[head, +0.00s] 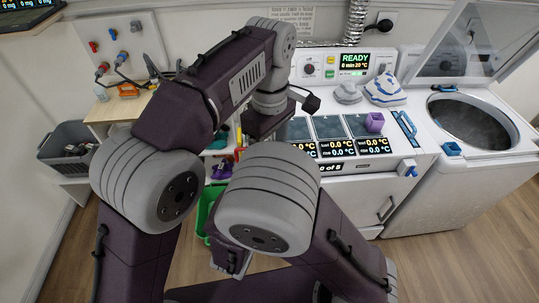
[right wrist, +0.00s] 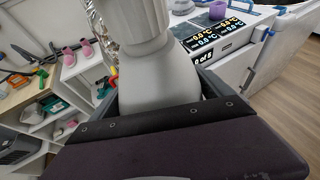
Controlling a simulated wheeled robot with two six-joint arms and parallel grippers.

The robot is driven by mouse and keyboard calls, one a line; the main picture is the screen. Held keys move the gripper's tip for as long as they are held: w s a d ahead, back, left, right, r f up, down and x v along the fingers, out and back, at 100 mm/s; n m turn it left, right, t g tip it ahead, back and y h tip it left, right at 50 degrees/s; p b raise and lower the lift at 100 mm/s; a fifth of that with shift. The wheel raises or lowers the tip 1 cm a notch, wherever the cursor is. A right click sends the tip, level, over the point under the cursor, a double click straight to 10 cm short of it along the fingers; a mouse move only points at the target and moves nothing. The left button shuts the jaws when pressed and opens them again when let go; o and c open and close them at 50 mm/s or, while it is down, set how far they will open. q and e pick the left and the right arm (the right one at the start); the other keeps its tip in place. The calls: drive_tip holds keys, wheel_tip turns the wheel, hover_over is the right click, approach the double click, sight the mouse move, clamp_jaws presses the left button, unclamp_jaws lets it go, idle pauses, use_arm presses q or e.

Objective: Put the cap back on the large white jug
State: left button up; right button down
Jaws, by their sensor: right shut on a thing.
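In the right wrist view, my right gripper (right wrist: 155,112) has its dark fingers on either side of a large pale grey-white body, which looks like the large white jug (right wrist: 158,78). It narrows toward the top, where the frame cuts it off, so I cannot tell whether a cap is on it. In the head view, the right gripper and the jug are largely hidden behind my arm joints. My left gripper (head: 262,123) points down left of the machine panels, and its fingers are too hidden to read. I cannot pick out the cap.
A white machine with display panels (head: 337,126) carries a purple cup (head: 374,122) and folded cloths (head: 384,91). An open top-loading washer (head: 470,185) stands at right. A wooden-topped shelf (head: 118,105) and a grey crate (head: 68,143) are at left. Floor is clear at lower right.

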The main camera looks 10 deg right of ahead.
use_arm(q)
drive_tip(key=shift+f, duration=1.95)
clamp_jaws()
